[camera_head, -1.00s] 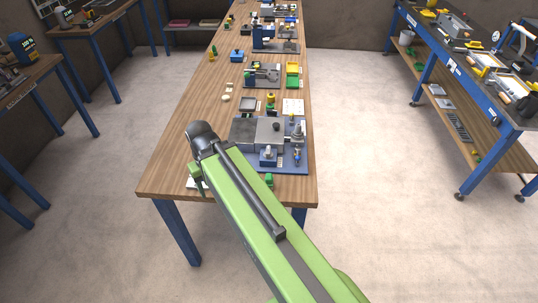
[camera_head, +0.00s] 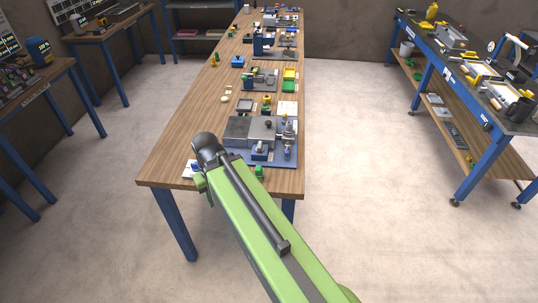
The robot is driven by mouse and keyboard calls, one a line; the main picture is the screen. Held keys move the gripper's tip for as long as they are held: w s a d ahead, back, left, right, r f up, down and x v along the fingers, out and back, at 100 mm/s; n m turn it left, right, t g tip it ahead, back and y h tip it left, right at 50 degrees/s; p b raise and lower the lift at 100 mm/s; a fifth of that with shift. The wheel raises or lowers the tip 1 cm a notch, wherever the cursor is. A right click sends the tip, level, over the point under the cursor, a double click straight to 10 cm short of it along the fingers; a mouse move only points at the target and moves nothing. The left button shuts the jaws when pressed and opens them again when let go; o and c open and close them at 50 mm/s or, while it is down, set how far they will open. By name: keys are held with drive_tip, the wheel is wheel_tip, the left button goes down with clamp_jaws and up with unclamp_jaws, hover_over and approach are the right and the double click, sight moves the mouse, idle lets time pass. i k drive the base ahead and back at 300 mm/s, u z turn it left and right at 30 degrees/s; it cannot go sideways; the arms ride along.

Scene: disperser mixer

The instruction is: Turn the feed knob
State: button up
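A blue and grey machine (camera_head: 262,140) sits near the front end of the long wooden table. It has grey plates, a dark round knob (camera_head: 268,124) on top and small upright metal parts at its right side. I cannot tell which part is the feed knob. My green arm reaches up from the bottom of the picture over the table's front edge. Its dark rounded joint (camera_head: 207,146) is left of the machine. My gripper is not visible; the arm hides what is beyond and below that joint.
The wooden table (camera_head: 185,140) has bare room along its left side. Several small devices and a yellow and green tray (camera_head: 289,79) stand farther back. A blue workbench (camera_head: 470,85) is at the right, and other tables are at the left. The floor between them is clear.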

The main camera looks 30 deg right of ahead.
sight(260, 149)
drive_tip(key=u, duration=0.6)
drive_tip(key=i, duration=0.95)
